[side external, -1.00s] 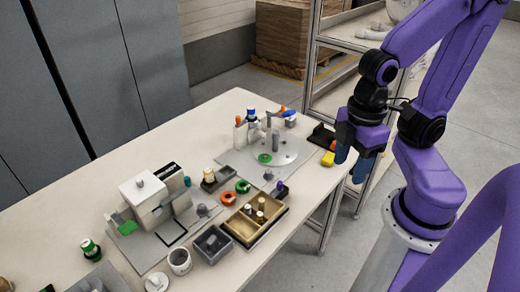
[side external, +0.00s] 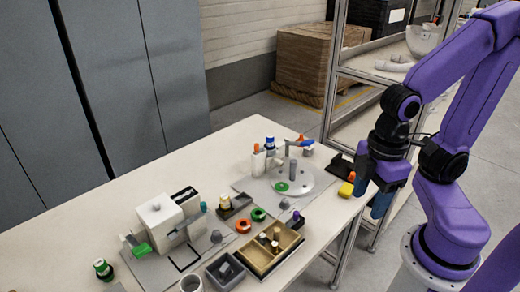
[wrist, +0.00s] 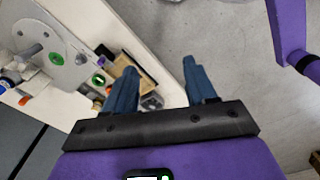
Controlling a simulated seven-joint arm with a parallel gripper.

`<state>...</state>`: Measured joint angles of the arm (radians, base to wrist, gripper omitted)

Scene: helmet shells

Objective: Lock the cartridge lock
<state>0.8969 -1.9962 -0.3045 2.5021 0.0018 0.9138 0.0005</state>
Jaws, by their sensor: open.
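The task's cartridge lock cannot be identified with certainty. A white block-shaped fixture (side external: 160,222) with a green lever-like part (side external: 143,249) stands on a grey plate at the left of the table. A grey round plate (side external: 308,182) with upright posts, a blue-topped piece (side external: 270,141) and a green spot (side external: 282,186) is at the far end. It also shows in the wrist view (wrist: 70,72). My gripper (side external: 380,204) is beyond the table's right edge, fingers down, well apart from both fixtures. In the wrist view my gripper (wrist: 160,86) is open and empty.
A tan divided tray (side external: 262,262), a dark grey bin (side external: 226,272), an orange ring (side external: 243,226) and a green ring (side external: 258,214) sit mid-table. A yellow piece (side external: 346,190) lies near the table edge closest to my gripper. A metal-framed shelf (side external: 350,95) stands behind.

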